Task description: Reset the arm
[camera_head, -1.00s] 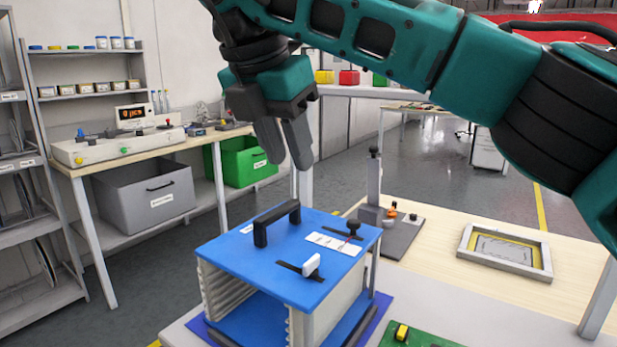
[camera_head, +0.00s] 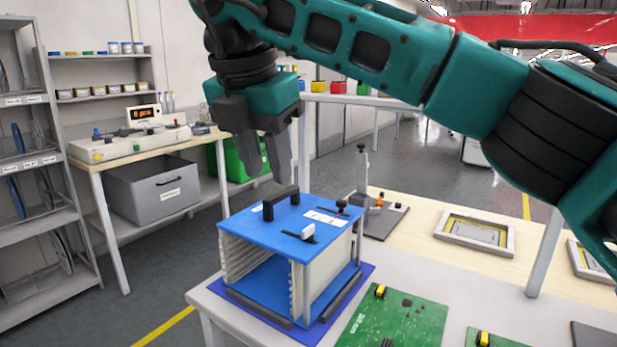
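My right arm is teal and black and reaches in from the right across the top of the head view. Its dark grey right gripper (camera_head: 269,172) points down, with its two fingers apart and nothing between them. It hangs just above and behind the blue magazine box (camera_head: 283,222), apart from its black handle (camera_head: 282,203) as far as I can tell. The box is open at the front, with slotted side walls, and stands upright on a dark blue mat (camera_head: 357,291). My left gripper is not in the view.
Green circuit boards (camera_head: 398,318) lie on the light table right of the box. A framed stencil (camera_head: 474,233) and a dark fixture (camera_head: 384,224) are behind them. A grey bin (camera_head: 153,188), a workbench and shelves stand at the left. Open floor lies between.

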